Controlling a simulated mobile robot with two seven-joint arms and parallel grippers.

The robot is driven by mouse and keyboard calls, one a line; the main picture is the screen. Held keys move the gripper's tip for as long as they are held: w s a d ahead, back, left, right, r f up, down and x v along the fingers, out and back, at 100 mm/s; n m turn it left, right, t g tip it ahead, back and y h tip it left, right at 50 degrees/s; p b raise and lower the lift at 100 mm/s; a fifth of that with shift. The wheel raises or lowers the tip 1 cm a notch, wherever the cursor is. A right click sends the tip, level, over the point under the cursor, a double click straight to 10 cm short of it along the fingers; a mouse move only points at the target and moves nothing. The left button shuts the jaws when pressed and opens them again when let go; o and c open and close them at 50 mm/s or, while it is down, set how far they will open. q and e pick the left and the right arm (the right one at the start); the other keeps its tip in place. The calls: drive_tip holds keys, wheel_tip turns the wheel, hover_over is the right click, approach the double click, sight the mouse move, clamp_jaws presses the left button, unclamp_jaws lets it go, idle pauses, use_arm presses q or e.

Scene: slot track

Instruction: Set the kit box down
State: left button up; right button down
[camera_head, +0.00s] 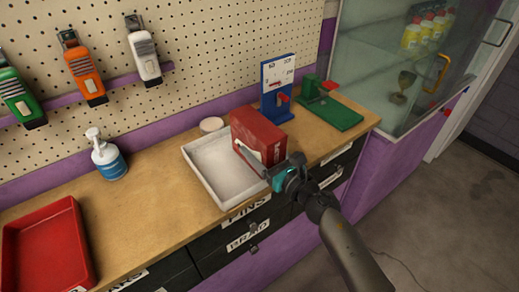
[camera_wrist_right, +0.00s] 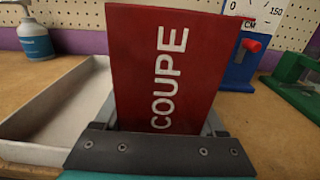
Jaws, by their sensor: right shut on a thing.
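The red kit box (camera_head: 262,130) stands upright over the right side of the white tray in the head view. In the right wrist view the kit box (camera_wrist_right: 165,65) fills the middle and bears the white word COUPE. My right gripper (camera_head: 268,168) is shut on the box from the front side, with a finger on either side of it. I cannot tell whether the box's underside touches the tray or counter, as the gripper hides it. My left gripper is not in view.
The white tray (camera_head: 199,168) looks empty on its left part. A blue gauge stand (camera_head: 278,102) and a green fixture (camera_head: 335,112) stand behind and right of the box. A pump bottle (camera_head: 108,160) and red tray (camera_head: 30,235) are left. Bare wooden counter (camera_head: 150,205) lies between.

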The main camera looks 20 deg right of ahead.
sight(276, 164)
drive_tip(key=shift+f, duration=0.15)
unclamp_jaws()
drive_tip(key=shift+s, duration=0.15)
drive_tip(key=shift+b+v, duration=0.95)
drive_tip(key=shift+v, duration=4.95)
